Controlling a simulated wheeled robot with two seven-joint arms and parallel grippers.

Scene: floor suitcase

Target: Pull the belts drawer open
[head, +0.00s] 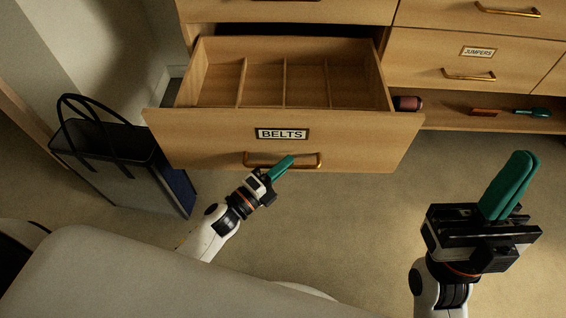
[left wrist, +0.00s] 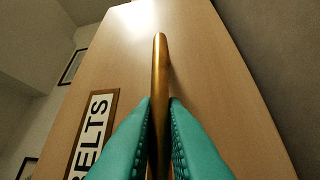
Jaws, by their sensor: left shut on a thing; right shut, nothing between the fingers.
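The belts drawer (head: 215,127) stands pulled out from the wooden dresser, with its inside and several empty-looking compartments showing. Its front carries a BELTS label (head: 282,134) and a brass handle (head: 311,160). My left gripper (head: 283,166) is at the handle. In the left wrist view its green fingers are shut on the brass handle (left wrist: 160,75), one on each side of the bar. My right gripper (head: 514,183) is at the right of the head view, raised, apart from the dresser, shut and empty.
A dark bag (head: 125,165) with black handles stands on the floor left of the drawer. The jumpers drawer (head: 478,53) is shut at the right. A low shelf (head: 450,121) below it holds a dark red roll (head: 408,103) and small items. Floor between my grippers is clear.

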